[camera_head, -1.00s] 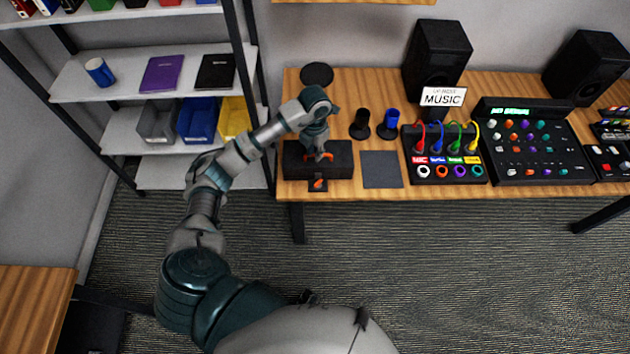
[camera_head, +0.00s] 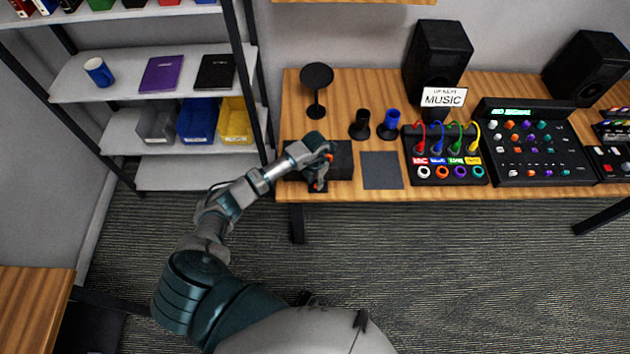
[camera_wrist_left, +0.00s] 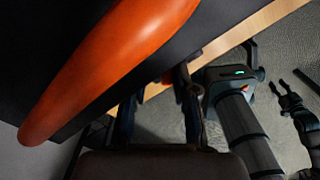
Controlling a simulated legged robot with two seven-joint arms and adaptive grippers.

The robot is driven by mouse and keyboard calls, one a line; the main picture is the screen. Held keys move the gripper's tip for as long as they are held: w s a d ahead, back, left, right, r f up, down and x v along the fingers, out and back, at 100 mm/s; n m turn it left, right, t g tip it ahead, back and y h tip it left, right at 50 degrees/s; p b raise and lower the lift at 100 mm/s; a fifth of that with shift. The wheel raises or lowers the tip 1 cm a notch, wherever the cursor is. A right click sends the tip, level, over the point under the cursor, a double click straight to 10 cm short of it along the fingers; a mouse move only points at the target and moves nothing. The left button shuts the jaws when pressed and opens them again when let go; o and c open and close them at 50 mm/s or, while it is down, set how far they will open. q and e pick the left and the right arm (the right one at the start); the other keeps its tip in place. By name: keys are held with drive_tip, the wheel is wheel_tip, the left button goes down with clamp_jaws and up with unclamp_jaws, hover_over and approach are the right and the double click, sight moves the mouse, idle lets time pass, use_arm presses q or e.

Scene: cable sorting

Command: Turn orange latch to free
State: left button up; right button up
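The black box (camera_head: 342,157) sits at the table's left end, with an orange handle (camera_head: 329,157) on top and partly hidden by my wrist. A smaller orange piece (camera_head: 318,186) shows at the box's front. My left gripper (camera_head: 321,174) is low at the box's front left. In the left wrist view a large orange bar (camera_wrist_left: 110,60), close to the camera, lies across the dark box. The left fingers (camera_wrist_left: 158,105) stand apart there, with a bit of orange beyond them. What looks like my right gripper (camera_wrist_left: 291,85) is at that view's right edge, with fingers apart.
A black round-topped stand (camera_head: 317,78) is behind the box. A black holder (camera_head: 360,125) and a blue one (camera_head: 388,123) stand to its right. A dark mat (camera_head: 381,170) and a cable panel (camera_head: 445,160) lie farther right. A shelf (camera_head: 190,178) stands left of the table.

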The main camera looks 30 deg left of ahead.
use_arm(q)
drive_tip(key=shift+d, duration=0.45)
drive_tip(key=shift+d+r, duration=0.1)
drive_tip(key=shift+d, duration=0.1)
clamp_jaws()
drive_tip(key=shift+a, duration=0.4)
drive_tip(key=shift+m, duration=0.3)
drive_tip(key=shift+d+m+b, duration=0.1)
drive_tip(key=shift+m+b, duration=0.35)
drive_tip(key=shift+m, duration=0.15)
drive_tip(key=shift+f+m+b, duration=0.2)
drive_tip(key=shift+m+b, duration=0.15)
drive_tip(key=shift+m, duration=0.45)
drive_tip(key=shift+m+b, duration=0.55)
drive_tip(key=shift+m, duration=0.55)
drive_tip(key=shift+m+b, duration=0.55)
drive_tip(key=shift+m, duration=0.75)
use_arm(e)
drive_tip(key=w+r, duration=0.5)
drive_tip(key=w, duration=0.2)
drive_tip(key=shift+w+a+r, duration=0.15)
drive_tip(key=shift+w, duration=0.15)
use_arm(q)
drive_tip(key=shift+r, duration=0.1)
